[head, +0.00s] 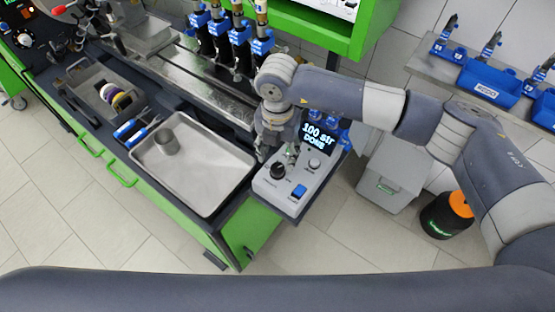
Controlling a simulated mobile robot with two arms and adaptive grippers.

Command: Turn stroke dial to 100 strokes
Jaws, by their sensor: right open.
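The grey control box (272,188) stands at the bench's right front corner. Its dark screen (317,136) reads "100 Str DONE". A black dial (278,171) sits on its left part, a smaller grey knob (314,163) on its right, and a blue button (298,191) at the front. Dial labels are too small to read. My right gripper (277,153) points down with open fingers just behind and above the black dial. I cannot tell whether a fingertip touches the dial. My left gripper is not in view.
A metal tray (205,180) with a grey cup (166,141) lies left of the box. Blue-topped injectors (240,45) stand behind on the bench. A grey bin (387,191) and a black drum (447,215) with an orange top stand on the floor to the right.

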